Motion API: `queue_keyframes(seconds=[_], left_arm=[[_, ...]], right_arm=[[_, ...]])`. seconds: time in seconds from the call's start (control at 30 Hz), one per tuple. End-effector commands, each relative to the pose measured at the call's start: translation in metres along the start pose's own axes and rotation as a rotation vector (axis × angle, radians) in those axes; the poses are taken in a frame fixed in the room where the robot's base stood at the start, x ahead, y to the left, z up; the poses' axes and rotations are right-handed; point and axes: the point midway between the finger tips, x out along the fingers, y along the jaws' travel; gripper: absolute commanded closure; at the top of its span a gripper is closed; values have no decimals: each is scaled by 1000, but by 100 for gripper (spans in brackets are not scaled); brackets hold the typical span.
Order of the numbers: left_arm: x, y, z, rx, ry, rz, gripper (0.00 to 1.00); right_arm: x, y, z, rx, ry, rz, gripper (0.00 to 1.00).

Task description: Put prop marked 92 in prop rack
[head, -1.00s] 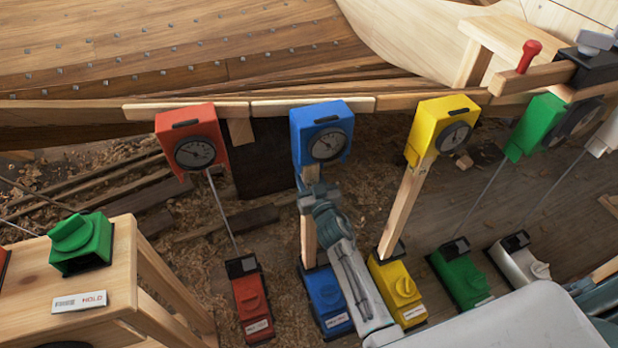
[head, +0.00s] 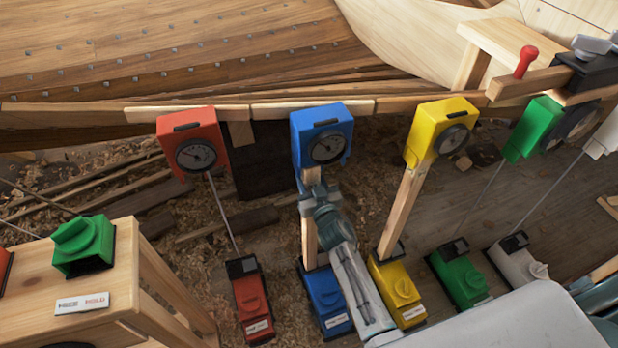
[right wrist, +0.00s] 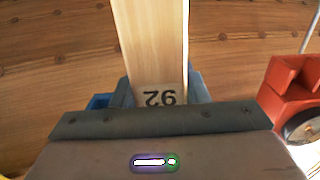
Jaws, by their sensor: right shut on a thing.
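The prop marked 92 (right wrist: 150,45) is a pale wooden bar, with its number upside down in the right wrist view. In the head view this prop (head: 309,240) stands nearly upright between a blue dial box (head: 303,150) above and a blue base (head: 324,292) below. My right gripper (head: 312,188) is shut on its upper part, just below the dial box. In the right wrist view the gripper fingers (right wrist: 160,92) flank the bar near the number. I cannot make out a prop rack. My left gripper is out of view.
A yellow dial box (head: 428,125) with a similar wooden prop (head: 405,210) stands close on the right. A red dial box (head: 178,135) on a thin rod stands left. The planked hull (head: 180,50) runs behind. A wooden bench (head: 120,260) with a green box (head: 84,240) is left.

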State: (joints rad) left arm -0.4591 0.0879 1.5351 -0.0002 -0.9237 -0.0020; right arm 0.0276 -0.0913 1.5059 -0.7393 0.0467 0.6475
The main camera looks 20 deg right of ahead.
Motion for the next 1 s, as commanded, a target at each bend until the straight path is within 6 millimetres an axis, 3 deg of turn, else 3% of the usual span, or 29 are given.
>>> queue_keyframes(seconds=[1.0], left_arm=[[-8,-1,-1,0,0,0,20]], right_arm=[[-48,0,-2,0,4,-1,100]])
